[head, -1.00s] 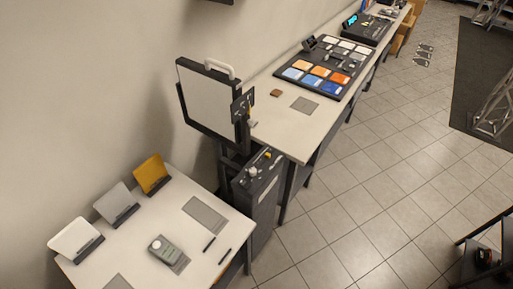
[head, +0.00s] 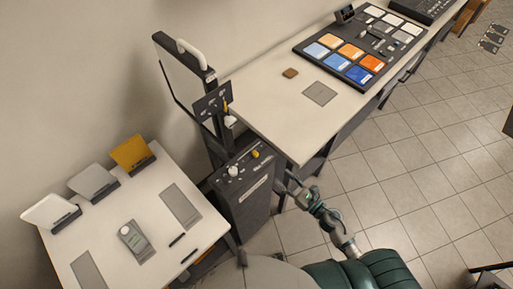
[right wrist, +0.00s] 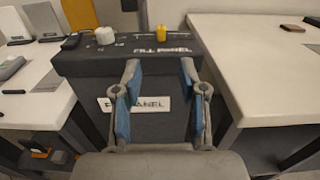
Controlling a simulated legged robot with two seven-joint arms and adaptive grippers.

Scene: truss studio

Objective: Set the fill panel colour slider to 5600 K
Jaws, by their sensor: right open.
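The fill panel's dark control box (head: 245,189) stands between the two tables, with the light panel (head: 183,75) upright above it. On its top are a white knob (head: 233,171) and a yellow knob (head: 255,154). In the right wrist view, the white knob (right wrist: 104,36) is left of centre and the yellow knob (right wrist: 161,34) is near the centre, above the "FILL PANEL" lettering. My right gripper (right wrist: 159,70) is open and empty, its blue-padded fingers in front of the box's front face, below the yellow knob. The slider's scale is too small to read. My left gripper is not in view.
The left table (head: 100,228) holds tilted colour cards and a handheld meter (head: 135,240). The right table (head: 270,105) carries a board of colour swatches (head: 318,50) and a small brown block (head: 290,73). Both table edges lie close beside the box.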

